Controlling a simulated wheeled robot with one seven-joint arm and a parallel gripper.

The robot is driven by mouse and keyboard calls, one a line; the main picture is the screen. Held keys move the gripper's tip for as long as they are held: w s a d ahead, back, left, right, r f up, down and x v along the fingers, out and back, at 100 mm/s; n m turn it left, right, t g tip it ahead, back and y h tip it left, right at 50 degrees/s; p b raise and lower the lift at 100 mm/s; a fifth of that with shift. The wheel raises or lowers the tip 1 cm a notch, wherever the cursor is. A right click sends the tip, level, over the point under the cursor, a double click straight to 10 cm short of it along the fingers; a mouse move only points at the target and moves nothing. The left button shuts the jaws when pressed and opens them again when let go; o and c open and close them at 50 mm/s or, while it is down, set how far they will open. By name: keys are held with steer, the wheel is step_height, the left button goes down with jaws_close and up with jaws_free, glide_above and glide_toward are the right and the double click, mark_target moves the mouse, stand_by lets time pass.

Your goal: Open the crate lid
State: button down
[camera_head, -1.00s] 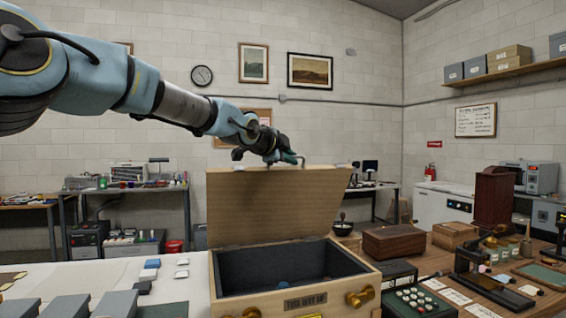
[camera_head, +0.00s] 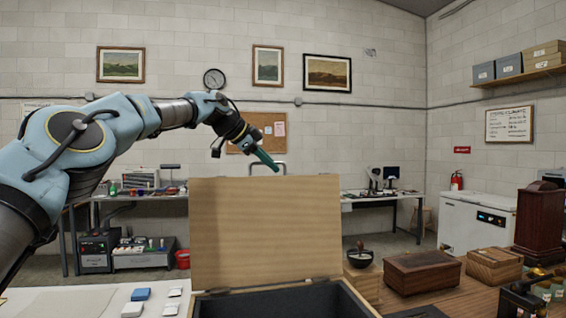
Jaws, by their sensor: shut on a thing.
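The wooden crate (camera_head: 355,304) is at the bottom centre, and only the top of its dark-lined inside shows. Its pale lid (camera_head: 266,232) stands up about vertical at the back of the opening, its broad inner face towards me. A grey bracket handle (camera_head: 284,165) shows above the lid's top edge. My gripper (camera_head: 272,166), with teal fingers, comes in from the upper left and is shut on this handle. The exact contact is small in the picture.
Small blue and white blocks (camera_head: 140,294) lie on the white surface left of the crate. A brown wooden box (camera_head: 421,271), a dark bowl (camera_head: 360,258) and a smaller wooden box (camera_head: 494,265) stand to the right. Open air surrounds the lid's top.

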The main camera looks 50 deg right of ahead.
steer(key=shift+w+d+f, duration=0.25)
steer(key=shift+w+f, duration=0.05)
steer(key=shift+w, duration=0.1)
steer(key=c, duration=0.9)
jaws_free()
steer(key=b+v, duration=0.2)
steer(key=v, duration=0.9)
steer(key=shift+d+r+b, duration=0.1)
steer(key=shift+r+b, duration=0.05)
steer(key=shift+b, duration=0.2)
steer(key=shift+w, duration=0.1)
